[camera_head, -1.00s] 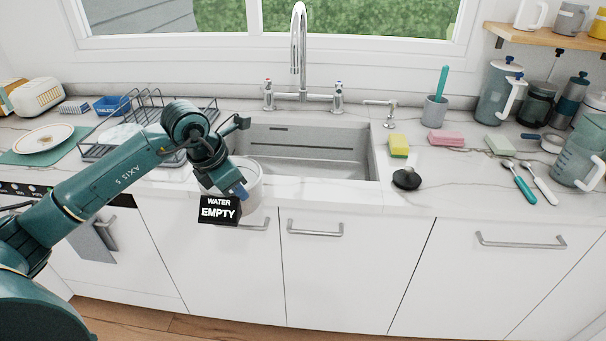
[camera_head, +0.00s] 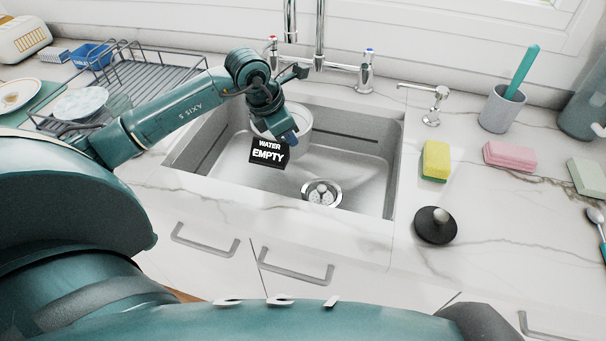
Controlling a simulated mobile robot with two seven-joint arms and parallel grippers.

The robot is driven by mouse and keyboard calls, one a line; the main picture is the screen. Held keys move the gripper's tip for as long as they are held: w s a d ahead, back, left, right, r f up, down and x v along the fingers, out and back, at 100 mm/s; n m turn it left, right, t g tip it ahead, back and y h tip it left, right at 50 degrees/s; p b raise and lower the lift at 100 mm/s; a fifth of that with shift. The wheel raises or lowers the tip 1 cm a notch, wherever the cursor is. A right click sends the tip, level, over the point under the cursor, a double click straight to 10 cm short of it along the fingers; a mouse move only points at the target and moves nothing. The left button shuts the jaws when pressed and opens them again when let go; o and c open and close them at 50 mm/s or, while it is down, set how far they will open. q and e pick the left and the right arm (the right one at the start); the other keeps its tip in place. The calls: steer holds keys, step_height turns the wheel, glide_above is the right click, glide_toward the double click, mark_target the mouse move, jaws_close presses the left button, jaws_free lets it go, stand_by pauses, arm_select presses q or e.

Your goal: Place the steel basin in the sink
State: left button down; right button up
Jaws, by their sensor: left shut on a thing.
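The steel basin (camera_head: 299,129) is a pale round tub at the back left of the sink (camera_head: 370,172). My left gripper (camera_head: 288,139) is shut on its near rim, and the gripper hides part of the tub. The basin is over or inside the sink opening; I cannot tell whether it touches the sink floor. A black label reading "WATER EMPTY" (camera_head: 268,153) shows in front of it. The sink's round drain (camera_head: 321,193) is uncovered in front of the basin. My right gripper is not in view.
A faucet (camera_head: 319,45) stands behind the sink. A dish rack (camera_head: 165,75) with dishes is at the left. A black stopper (camera_head: 435,225), a yellow-green sponge (camera_head: 436,160), a pink sponge (camera_head: 509,155) and a soap dispenser (camera_head: 431,108) are on the right counter.

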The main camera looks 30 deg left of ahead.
mark_target(288, 154)
arm_select(q)
steer(key=f, duration=0.5)
steer(key=shift+s+f+p, duration=0.2)
steer(key=shift+f+p, duration=0.1)
steer(key=shift+p, duration=0.1)
step_height(288, 154, down, 4)
steer(key=shift+f, duration=0.3)
steer(key=shift+f+b, duration=0.45)
steer(key=shift+f, duration=0.05)
